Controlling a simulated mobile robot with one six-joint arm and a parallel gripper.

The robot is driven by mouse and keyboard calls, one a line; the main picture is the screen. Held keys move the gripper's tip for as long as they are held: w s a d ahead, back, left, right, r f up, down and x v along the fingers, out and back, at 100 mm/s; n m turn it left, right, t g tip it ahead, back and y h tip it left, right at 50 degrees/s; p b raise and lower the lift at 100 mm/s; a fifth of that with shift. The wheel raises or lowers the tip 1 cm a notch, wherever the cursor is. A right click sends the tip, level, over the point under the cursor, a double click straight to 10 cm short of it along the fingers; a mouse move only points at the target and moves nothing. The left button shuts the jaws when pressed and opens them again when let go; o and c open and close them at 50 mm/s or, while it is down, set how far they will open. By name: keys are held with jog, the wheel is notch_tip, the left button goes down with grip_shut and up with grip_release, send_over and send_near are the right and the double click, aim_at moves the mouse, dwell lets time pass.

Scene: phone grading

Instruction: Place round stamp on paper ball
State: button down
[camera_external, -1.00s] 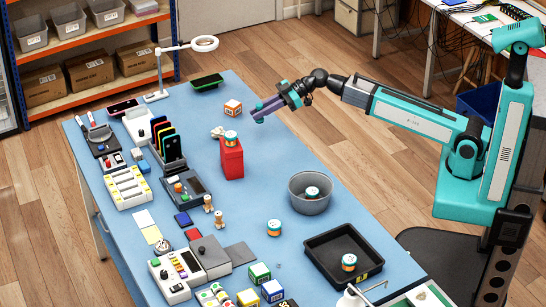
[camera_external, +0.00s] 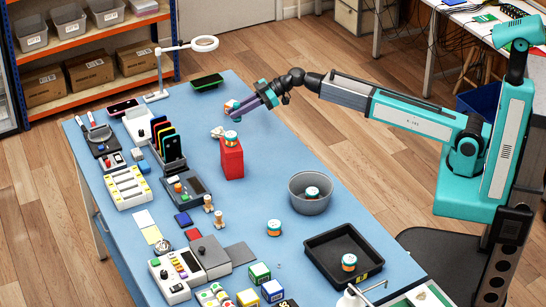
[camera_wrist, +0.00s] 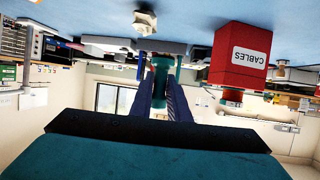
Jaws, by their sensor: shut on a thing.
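My gripper (camera_external: 236,109) is shut on a small teal round piece, which looks to be the round stamp (camera_wrist: 160,75). It shows between the fingertips (camera_wrist: 165,100) in the wrist view, and is tiny and hard to make out in the external view. The paper ball (camera_external: 217,131) is white and crumpled and lies on the blue table, left of the red box. It also shows in the wrist view (camera_wrist: 145,22), at the top of the inverted picture. The gripper is above the table, up and right of the ball in the external picture, apart from it.
A red box (camera_external: 232,160) marked CABLES stands beside the ball with a round jar (camera_external: 232,138) on top. An orange and white cube (camera_external: 229,104) is partly hidden behind the gripper. A grey bowl (camera_external: 310,204) and black tray (camera_external: 318,250) stand nearer. Blue table (camera_external: 270,165) is bare right of the box.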

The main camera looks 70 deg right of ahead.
jog(key=shift+w+a+f+p, duration=0.1)
jog(key=shift+w+p, duration=0.1)
jog(key=shift+w, duration=1.1)
jog(key=shift+w+a+f+p, duration=0.1)
jog(key=shift+w+f+p, duration=0.05)
jog(key=shift+w, duration=1.1)
jog(key=shift+w+f+p, duration=0.1)
jog(key=shift+w+p, duration=0.1)
jog(key=shift+w, duration=1.1)
jog(key=shift+f+p, duration=0.35)
jog(key=shift+f, duration=1.4)
jog(key=shift+f+b, duration=0.2)
jog(key=shift+b, duration=0.1)
jog(key=c, duration=1.7)
grip_release()
jog(key=shift+o, duration=0.2)
jog(key=shift+s+r+p, duration=0.1)
jog(key=shift+r+p, duration=0.2)
jog(key=shift+p, duration=0.1)
jog(key=b+v, duration=0.2)
jog(key=v, duration=1)
